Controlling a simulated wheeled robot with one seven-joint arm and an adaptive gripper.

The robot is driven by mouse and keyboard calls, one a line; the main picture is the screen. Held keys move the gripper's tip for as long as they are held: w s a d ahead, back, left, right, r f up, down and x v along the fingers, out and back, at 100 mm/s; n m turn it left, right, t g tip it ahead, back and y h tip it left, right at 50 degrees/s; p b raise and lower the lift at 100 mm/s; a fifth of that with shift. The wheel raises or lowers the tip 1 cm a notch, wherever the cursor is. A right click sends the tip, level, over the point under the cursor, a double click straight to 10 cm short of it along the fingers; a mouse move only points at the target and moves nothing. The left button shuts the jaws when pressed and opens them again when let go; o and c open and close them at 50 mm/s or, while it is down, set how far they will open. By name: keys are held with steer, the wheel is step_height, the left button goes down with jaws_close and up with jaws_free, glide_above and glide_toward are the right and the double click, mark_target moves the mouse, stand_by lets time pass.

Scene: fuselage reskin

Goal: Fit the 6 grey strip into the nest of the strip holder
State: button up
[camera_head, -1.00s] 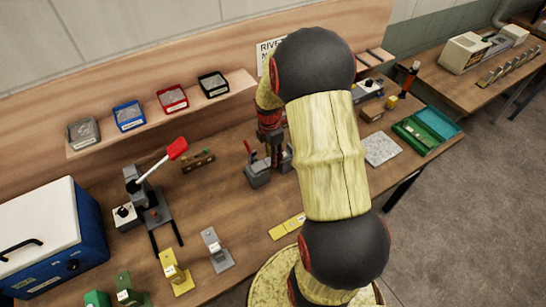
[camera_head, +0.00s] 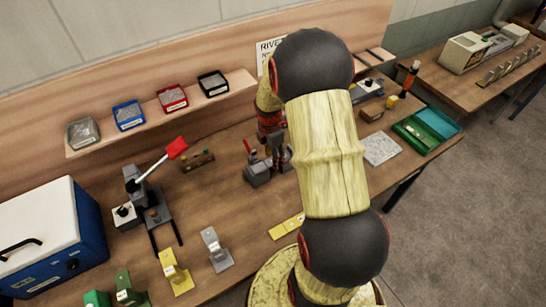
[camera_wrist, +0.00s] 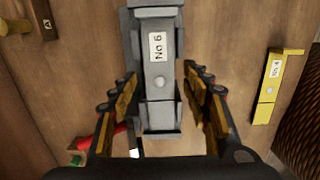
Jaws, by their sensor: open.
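The grey strip, labelled "No 6" (camera_wrist: 159,72), lies lengthwise along a grey block, which appears to be the strip holder (camera_wrist: 157,12). I cannot tell whether the strip is fully down in the nest. My gripper (camera_wrist: 180,80) is open, its fingers on either side of the strip with gaps visible. In the head view the grey block (camera_head: 258,174) stands mid-bench beside a red lever, with my gripper (camera_head: 277,158) just right of it, partly hidden by my arm.
A yellow strip labelled "No 4" (camera_wrist: 272,85) lies nearby; it also shows in the head view (camera_head: 286,226). A press with a red handle (camera_head: 177,148) and a blue box (camera_head: 60,240) are left.

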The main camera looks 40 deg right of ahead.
steer(key=a+r+m+t+p, duration=0.15)
steer(key=a+r, duration=0.25)
steer(key=r, duration=0.6)
steer(key=a+r+m, duration=0.2)
steer(key=a+r, duration=0.2)
steer(key=r, duration=0.6)
steer(key=s+a+r+m+t, duration=0.2)
steer(key=s+a+r+m, duration=0.3)
steer(key=a, duration=0.4)
steer(key=s+a+r+m+t, duration=0.2)
steer(key=s+a+r+m, duration=0.4)
steer(key=s+a, duration=0.3)
steer(key=shift+s+a+r+m+y, duration=0.25)
steer(key=shift+a+m+y, duration=0.1)
steer(key=shift+a, duration=0.3)
